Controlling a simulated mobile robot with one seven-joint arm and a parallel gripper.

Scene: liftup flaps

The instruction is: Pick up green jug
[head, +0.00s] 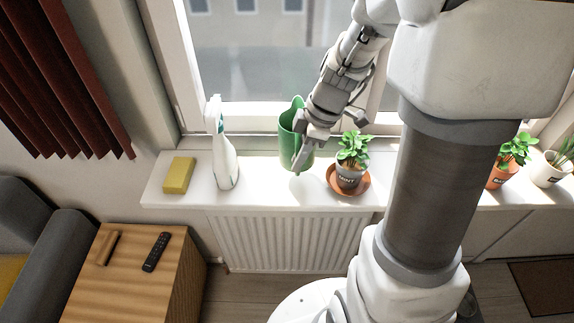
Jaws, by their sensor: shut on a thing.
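The green jug (289,139) is at the window sill, between a white spray bottle and a potted mint plant. My gripper (301,152) is shut on the jug at its right side. The gripper and wrist hide part of the jug's right side. The jug looks upright. I cannot tell from this view whether its base touches the sill.
The spray bottle (223,155) and a yellow sponge (179,175) are to the left on the sill (266,190). The mint plant (351,162) stands close on the right. More potted plants (511,160) are at the far right. The window is behind.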

